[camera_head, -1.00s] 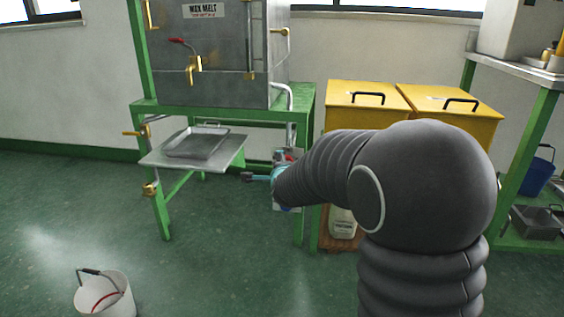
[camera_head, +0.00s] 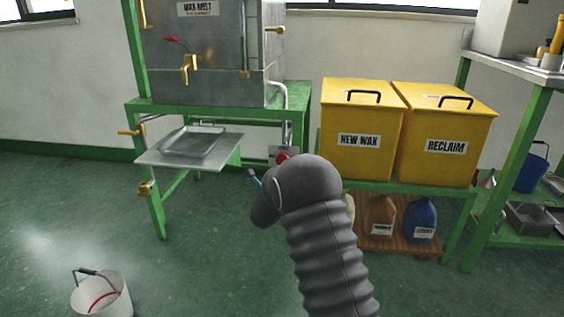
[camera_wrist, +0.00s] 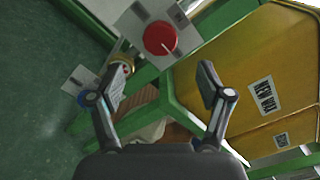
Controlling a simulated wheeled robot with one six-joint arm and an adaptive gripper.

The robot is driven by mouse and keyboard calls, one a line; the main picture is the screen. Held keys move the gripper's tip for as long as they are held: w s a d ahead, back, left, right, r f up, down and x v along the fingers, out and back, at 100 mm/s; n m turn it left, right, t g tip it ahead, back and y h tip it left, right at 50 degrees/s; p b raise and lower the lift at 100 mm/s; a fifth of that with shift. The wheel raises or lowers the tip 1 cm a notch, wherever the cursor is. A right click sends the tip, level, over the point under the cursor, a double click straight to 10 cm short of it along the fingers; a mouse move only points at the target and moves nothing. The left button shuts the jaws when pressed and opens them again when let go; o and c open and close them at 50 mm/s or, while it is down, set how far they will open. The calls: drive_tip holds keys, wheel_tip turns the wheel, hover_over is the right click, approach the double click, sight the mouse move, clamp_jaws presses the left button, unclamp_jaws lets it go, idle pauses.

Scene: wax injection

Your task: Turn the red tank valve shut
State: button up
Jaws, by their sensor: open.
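The steel wax melt tank (camera_head: 225,85) stands at the upper left in the head view. A red lever handle (camera_head: 171,39) points left above the brass tap (camera_head: 190,68) on its front. A round red knob (camera_wrist: 160,38) on a pale plate shows ahead in the wrist view, and also by the green stand in the head view (camera_head: 283,158). My gripper (camera_wrist: 160,84) is open and empty, with the knob beyond its fingertips. In the head view my gripper (camera_head: 254,178) is mostly hidden by my arm, well below and right of the red lever.
A shelf holding a metal tray (camera_head: 193,141) juts from the green stand (camera_head: 160,205). Yellow bins, New Wax (camera_head: 362,115) and Reclaim (camera_head: 445,120), stand at right. A white bucket (camera_head: 118,300) is on the floor at lower left. Open floor lies in front of the stand.

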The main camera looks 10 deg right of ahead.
drive_tip(key=x, duration=1)
drive_tip(key=shift+c, duration=0.3)
drive_tip(key=c, duration=1.1)
